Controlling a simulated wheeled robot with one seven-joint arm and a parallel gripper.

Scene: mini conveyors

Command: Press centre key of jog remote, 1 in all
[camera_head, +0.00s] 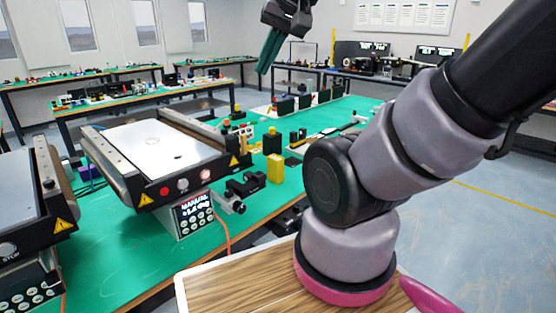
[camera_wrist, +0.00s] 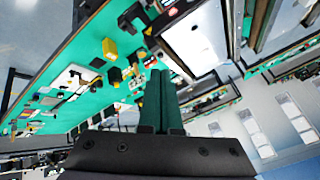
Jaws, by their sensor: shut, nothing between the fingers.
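My gripper (camera_head: 270,52) is at the top of the head view, raised high above the green bench. Its two green fingers are closed together with nothing between them. In the wrist view the fingers (camera_wrist: 160,76) stand side by side, well away from the bench. I cannot surely pick out the jog remote. A panel with a lit display and several round keys (camera_head: 194,214) sits on the front of the middle conveyor (camera_head: 160,140); its key marks are too small to read.
A second conveyor (camera_head: 22,205) stands at the left. A yellow block (camera_head: 275,168), a black block (camera_head: 272,141) and small parts stand on the green bench right of the middle conveyor. An orange cable (camera_head: 222,232) hangs by the panel. A wooden top (camera_head: 235,286) is in front.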

